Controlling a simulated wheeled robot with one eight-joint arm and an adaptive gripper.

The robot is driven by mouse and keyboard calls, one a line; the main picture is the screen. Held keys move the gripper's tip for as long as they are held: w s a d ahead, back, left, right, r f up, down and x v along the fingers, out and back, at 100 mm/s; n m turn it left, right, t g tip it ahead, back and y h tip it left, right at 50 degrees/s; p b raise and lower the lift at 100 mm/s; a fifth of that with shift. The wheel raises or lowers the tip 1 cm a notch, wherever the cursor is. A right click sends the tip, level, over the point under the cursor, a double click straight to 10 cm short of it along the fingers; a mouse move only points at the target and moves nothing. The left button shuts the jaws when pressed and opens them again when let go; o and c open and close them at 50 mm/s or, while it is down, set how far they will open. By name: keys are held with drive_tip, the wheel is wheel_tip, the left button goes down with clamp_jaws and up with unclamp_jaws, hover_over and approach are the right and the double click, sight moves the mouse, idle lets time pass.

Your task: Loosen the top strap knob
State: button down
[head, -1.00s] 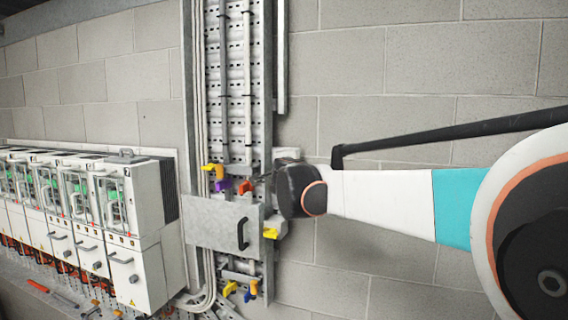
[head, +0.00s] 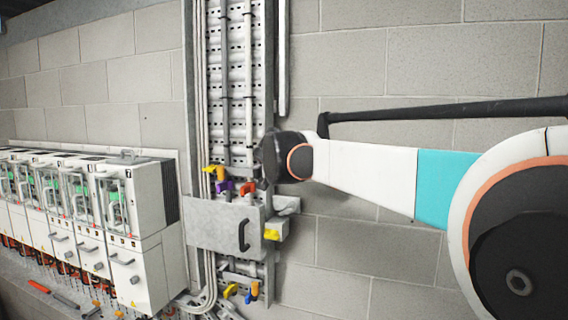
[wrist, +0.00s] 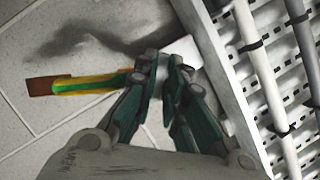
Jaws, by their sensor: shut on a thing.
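My gripper (wrist: 170,75) is shut in the wrist view. Its fingers close on a small part, apparently the top strap knob, which is mostly hidden between them. A green and yellow strap (wrist: 90,84) with a brown end (wrist: 46,86) sticks out to the left of the fingers, in front of the wall. In the head view my dark wrist (head: 283,158) stands at the right edge of the perforated rail and hides the fingers, the knob and the strap.
White cabinets (head: 140,215) stand left.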

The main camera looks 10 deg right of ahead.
drive_tip(key=shift+f, duration=0.1)
idle(0.4)
drive_tip(key=c, duration=1.7)
unclamp_jaws()
drive_tip(key=shift+o, duration=0.2)
drive_tip(key=v, duration=1.2)
